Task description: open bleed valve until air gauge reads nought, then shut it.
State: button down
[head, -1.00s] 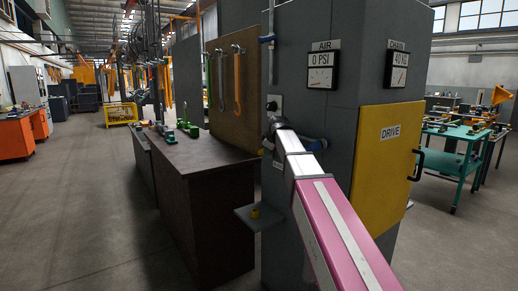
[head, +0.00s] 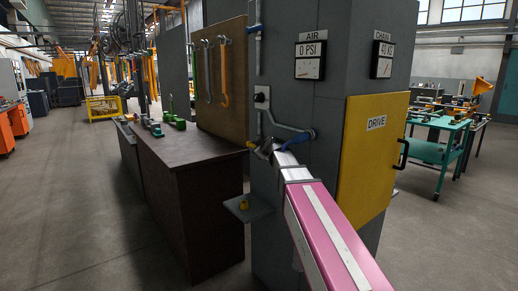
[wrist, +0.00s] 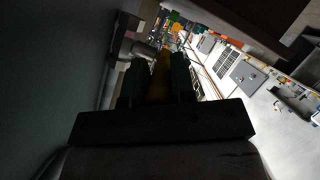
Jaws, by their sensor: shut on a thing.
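The air gauge (head: 309,57) on the grey cabinet reads 0 PSI in the head view. My gripper (head: 260,147) is low by the cabinet's left edge, beside a small yellow handle (head: 252,144), which seems to be the bleed valve's. In the wrist view my gripper (wrist: 158,72) has its two dark fingers closed on a yellow piece (wrist: 160,80). The valve body is mostly hidden by my wrist, so its exact setting cannot be told.
A chain gauge (head: 382,58) reads 40 KG. A yellow DRIVE door (head: 372,155) is shut, right of my arm. A dark workbench (head: 195,165) stands left.

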jog(key=shift+f, duration=0.15)
dwell(0.3)
jog(key=c, duration=1)
grip_release()
jog(key=shift+o, duration=0.2)
jog(key=shift+s, duration=0.1)
jog(key=shift+s+d+r, duration=0.2)
jog(key=shift+s+r, duration=0.05)
jog(key=shift+s, duration=0.3)
jog(key=s+d, duration=0.5)
jog(key=s, duration=0.7)
jog(key=shift+s+r, duration=0.25)
jog(key=shift+s, duration=0.05)
jog(key=shift+f, duration=0.15)
